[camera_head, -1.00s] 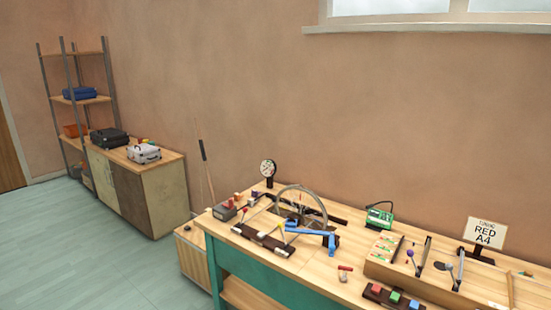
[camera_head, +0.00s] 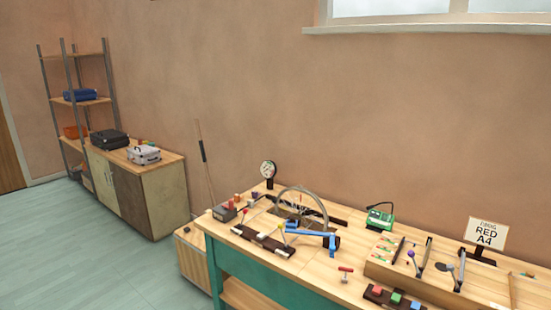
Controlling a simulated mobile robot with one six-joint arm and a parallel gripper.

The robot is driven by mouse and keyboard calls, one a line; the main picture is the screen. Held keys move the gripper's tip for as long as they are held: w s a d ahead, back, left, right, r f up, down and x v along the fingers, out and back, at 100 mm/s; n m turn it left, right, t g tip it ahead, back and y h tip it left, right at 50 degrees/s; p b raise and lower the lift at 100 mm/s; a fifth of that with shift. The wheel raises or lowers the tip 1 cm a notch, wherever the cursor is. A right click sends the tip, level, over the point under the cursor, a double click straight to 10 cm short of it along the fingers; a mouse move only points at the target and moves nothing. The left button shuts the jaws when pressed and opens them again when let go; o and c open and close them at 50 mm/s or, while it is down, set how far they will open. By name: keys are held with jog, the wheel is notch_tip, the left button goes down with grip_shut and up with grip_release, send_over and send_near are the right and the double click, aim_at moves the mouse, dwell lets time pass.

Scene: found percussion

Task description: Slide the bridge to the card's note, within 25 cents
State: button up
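The card (camera_head: 485,232) stands upright at the right rear of the bench and reads "RED A4" under a small, blurred top line. A long light-wood box (camera_head: 440,283) lies in front of it, with dark slanted bars and small mallet-like pieces on it. A dark rack (camera_head: 374,293) at the front edge carries red (camera_head: 377,291), green (camera_head: 395,297) and blue (camera_head: 414,304) blocks. I cannot tell which piece is the bridge, and no string or pitch reading can be made out. My gripper is not recognisable in this view.
A grey hoop (camera_head: 322,200) and a blue jointed piece (camera_head: 312,232) stand at the bench's left half. A green device (camera_head: 380,217) sits at the rear and a round dial (camera_head: 268,169) at the left rear. A small red-topped piece (camera_head: 345,269) is near the front. Bare wood surrounds it.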

grip_shut()
dwell(1.8)
